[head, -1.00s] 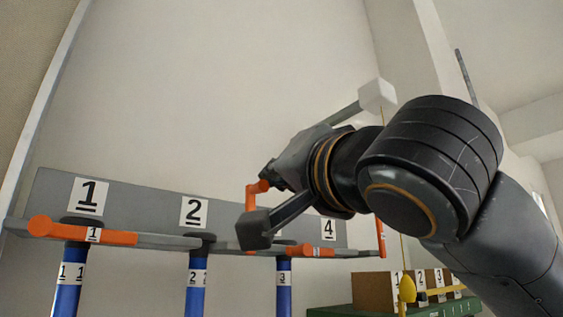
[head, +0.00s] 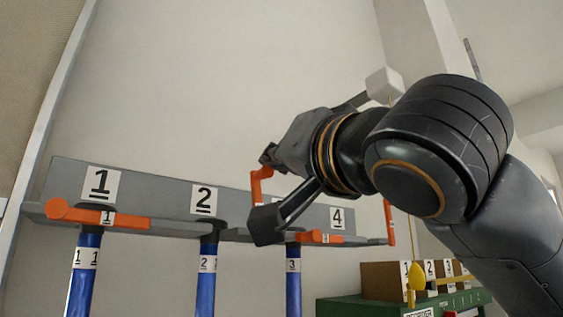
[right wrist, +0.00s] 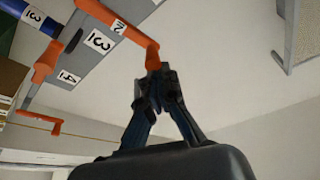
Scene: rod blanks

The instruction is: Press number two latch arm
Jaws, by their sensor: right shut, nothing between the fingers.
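The number two latch arm (right wrist: 133,34) is an orange bar with a "2" label in the right wrist view, with its end bent toward my fingertips. In the head view an orange cranked piece (head: 257,188), apparently its end, shows beside my gripper. My right gripper (head: 268,155) is shut and empty, its tips at the bent end of that arm. In the right wrist view the closed fingertips (right wrist: 154,78) appear to touch the end; a small gap cannot be ruled out. The plate "2" (head: 204,199) is on the grey rail. My left gripper is not in view.
Latch arm one (head: 100,215) lies along the rail at left, above a blue rod (head: 83,275). Latch arm three (head: 320,237) is right of my gripper. Another orange handle (head: 389,222) hangs at the rail's right end. A green cabinet (head: 340,307) bears numbered brown boxes.

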